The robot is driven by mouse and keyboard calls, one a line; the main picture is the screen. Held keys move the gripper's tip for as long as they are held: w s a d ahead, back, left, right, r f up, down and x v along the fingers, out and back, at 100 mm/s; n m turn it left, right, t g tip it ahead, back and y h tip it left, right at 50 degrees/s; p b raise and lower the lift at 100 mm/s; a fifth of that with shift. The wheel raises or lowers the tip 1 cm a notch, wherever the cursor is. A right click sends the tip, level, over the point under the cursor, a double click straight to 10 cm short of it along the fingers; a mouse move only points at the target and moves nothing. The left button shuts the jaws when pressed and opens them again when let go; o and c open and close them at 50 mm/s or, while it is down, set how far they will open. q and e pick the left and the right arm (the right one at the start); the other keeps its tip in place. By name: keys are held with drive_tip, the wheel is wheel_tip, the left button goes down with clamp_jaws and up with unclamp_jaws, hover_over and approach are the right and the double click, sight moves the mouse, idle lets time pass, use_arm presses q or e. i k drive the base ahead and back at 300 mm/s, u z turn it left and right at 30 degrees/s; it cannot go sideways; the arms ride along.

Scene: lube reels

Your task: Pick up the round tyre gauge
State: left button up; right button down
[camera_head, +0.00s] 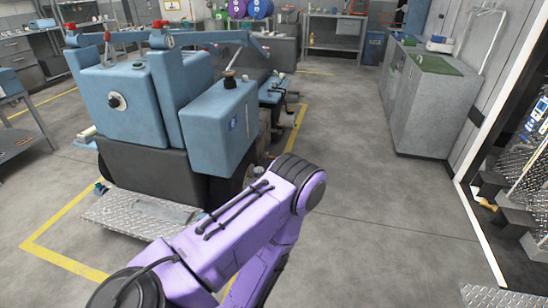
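I cannot make out a round tyre gauge in this view. A round dark fitting with a pale face (117,101) sits on the front of the blue machine (130,75), but I cannot tell what it is. One purple arm of mine crosses the bottom middle, bends at a dark joint and runs back down out of the picture. Neither of my grippers is in view. The arm hides part of the floor and the machine's lower front.
A grey cabinet with a green top (440,64) stands at the right. Coloured reels (248,8) are at the back. A grey bench (40,140) is at far left. A metal tread plate (140,212) lies before the machine. Floor (350,190) between machine and cabinet is clear.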

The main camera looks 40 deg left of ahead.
sight(259, 170)
drive_tip(key=u, duration=0.1)
drive_tip(key=i, duration=2.5)
drive_tip(key=u, duration=0.7)
drive_tip(key=i, duration=1.1)
drive_tip(key=u, duration=1.9)
drive_tip(key=i, duration=0.9)
drive_tip(key=u, duration=0.75)
drive_tip(key=i, duration=0.45)
